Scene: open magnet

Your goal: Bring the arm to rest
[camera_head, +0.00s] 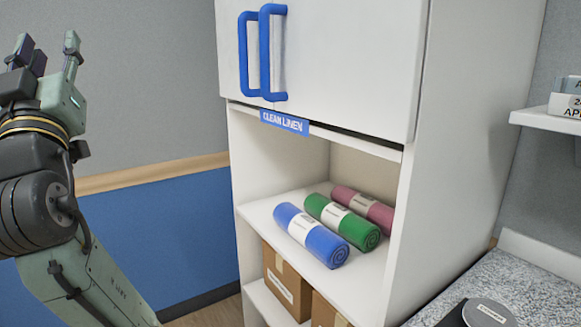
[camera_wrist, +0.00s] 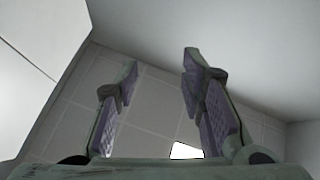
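My gripper (camera_head: 48,50) is raised at the upper left in the head view, with its fingers pointing up. In the wrist view my gripper (camera_wrist: 160,65) shows two fingers with purple pads standing well apart. It is open, with nothing between the fingers. My arm runs down from it along the left edge of the head view, in front of the grey and blue wall (camera_head: 150,220). Nothing is seen touching the gripper.
A white cabinet (camera_head: 455,150) with blue handles (camera_head: 272,55) stands right of my arm. Its open shelf holds blue (camera_head: 311,235), green (camera_head: 342,221) and dark red (camera_head: 363,207) rolls, with cardboard boxes (camera_head: 285,285) below. A speckled counter (camera_head: 520,285) is at right.

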